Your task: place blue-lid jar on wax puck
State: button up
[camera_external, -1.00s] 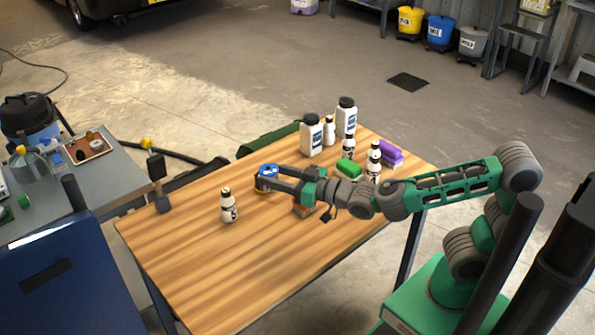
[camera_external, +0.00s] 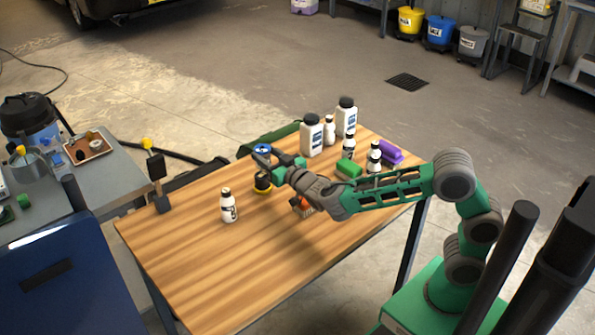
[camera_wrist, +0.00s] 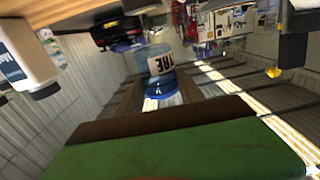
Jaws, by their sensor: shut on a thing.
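My gripper (camera_external: 266,153) is shut on the blue-lid jar (camera_external: 262,149), holding it in the air above the table. In the wrist view the jar (camera_wrist: 160,64) shows between my fingers (camera_wrist: 158,92), with its blue lid toward the palm and a dark-lettered label; that view looks upside down. The wax puck (camera_external: 262,183) appears to be the dark, round piece with a yellow base on the table, below the jar in the external picture. A gap shows between them. I cannot tell whether the jar is directly over it. The puck is not clear in the wrist view.
A white bottle (camera_external: 229,206) stands left of the puck. An orange and grey item (camera_external: 302,206) lies partly behind my arm. Several white bottles, a green block (camera_external: 348,169) and a purple block (camera_external: 391,153) are at the back right. The wooden table's (camera_external: 215,270) front is clear.

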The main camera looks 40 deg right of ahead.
jog(key=shift+w+f, duration=0.3)
jog(key=shift+f, duration=0.1)
jog(key=shift+w+a+f+b, duration=0.1)
jog(key=shift+f+b, duration=0.55)
jog(key=shift+f, duration=1.1)
jog(key=o, duration=1.3)
jog(key=shift+r, duration=0.1)
jog(key=shift+o, duration=0.2)
jog(key=shift+r+p, duration=0.25)
jog(key=shift+p, duration=0.2)
jog(key=s, duration=1.2)
jog(key=shift+f, duration=0.15)
